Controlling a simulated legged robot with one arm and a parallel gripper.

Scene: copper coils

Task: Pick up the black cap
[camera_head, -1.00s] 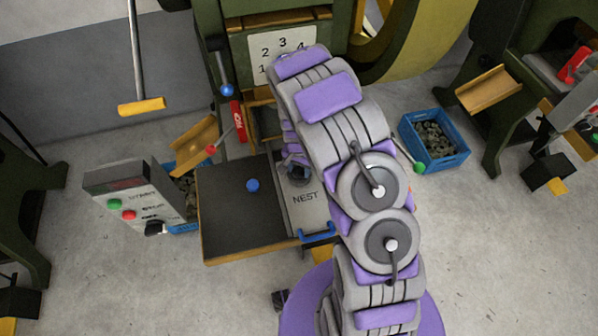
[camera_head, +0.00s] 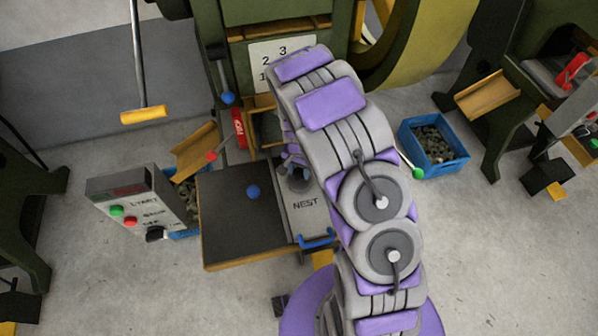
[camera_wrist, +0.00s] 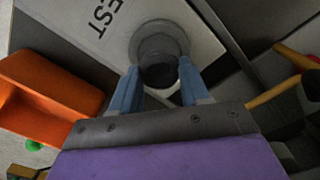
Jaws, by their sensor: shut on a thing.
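The black cap (camera_wrist: 160,74) is a dark round piece, seen from above in the wrist view. It sits between the two blue fingers of my gripper (camera_wrist: 158,68), which are shut on it. A grey round collar (camera_wrist: 158,35) shows just beyond the cap, over the light plate marked NEST (camera_wrist: 205,42). I cannot tell whether the cap touches the collar or plate. In the head view the NEST plate (camera_head: 308,222) lies left of my arm, which hides much of the cap and gripper.
A dark table (camera_head: 228,225) with a blue knob (camera_head: 253,191) is left of the plate. A control box (camera_head: 130,203) stands further left. A blue crate of dark pieces (camera_head: 462,160) is on the right. An orange part (camera_wrist: 50,95) is left of my gripper in the wrist view.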

